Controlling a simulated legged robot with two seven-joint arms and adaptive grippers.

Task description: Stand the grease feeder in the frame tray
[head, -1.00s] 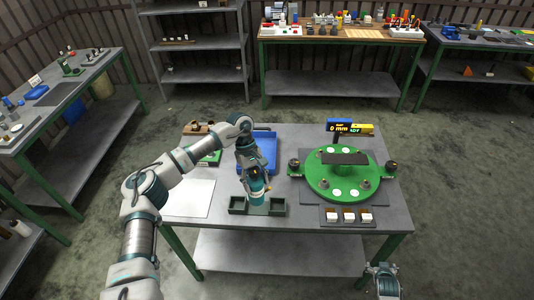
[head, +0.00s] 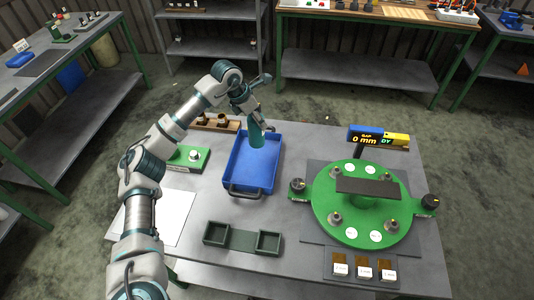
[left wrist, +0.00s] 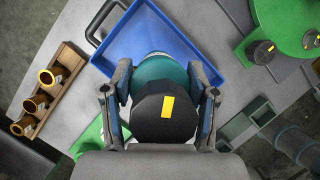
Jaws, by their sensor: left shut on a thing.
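My left gripper (head: 256,116) is shut on the grease feeder (head: 257,135), a teal cylinder. In the left wrist view the feeder's dark end (left wrist: 165,118) with a yellow mark sits between the fingers (left wrist: 165,90), its teal part beyond. The feeder looks roughly upright over the far part of the blue tray (head: 235,172), which I take as the frame tray. The blue tray also shows in the left wrist view (left wrist: 190,45). I cannot tell whether the feeder touches the tray floor. My right gripper is out of view.
A dark green holder (head: 242,240) with two end pockets stands at the front. A green round fixture (head: 345,215) with a gap display (head: 378,138) stands at the right. A wooden rack (head: 215,124) and a green block (head: 188,157) are left of the tray.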

